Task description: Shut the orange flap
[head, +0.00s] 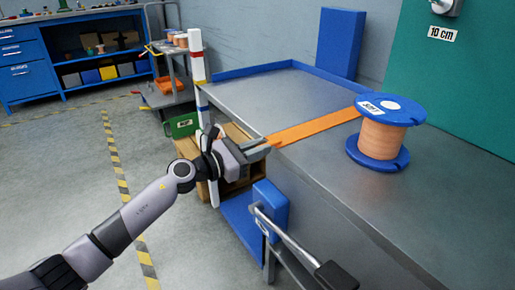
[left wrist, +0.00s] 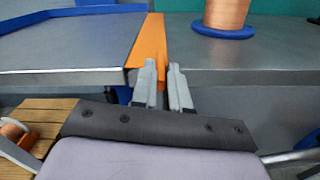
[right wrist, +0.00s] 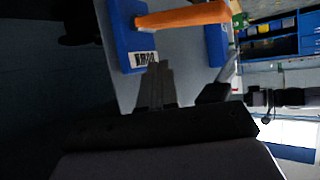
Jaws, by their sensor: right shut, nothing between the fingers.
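The orange flap (head: 315,127) is a long flat strip across the grey bench top, reaching from the front edge back toward the spool. It also shows in the left wrist view (left wrist: 150,40), with its near end at the bench edge. My left gripper (head: 262,147) is at that near end; in the left wrist view its two fingers (left wrist: 163,66) stand slightly apart with orange visible between and beyond them. Whether they touch the flap is unclear. My right gripper (right wrist: 157,66) is shut and empty in the dark right wrist view, below an orange bar (right wrist: 185,17) between blue blocks.
A spool (head: 383,138) of copper-coloured wire with blue flanges stands on the bench (head: 430,185), close to the flap's far end. The bench's left rear is clear.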

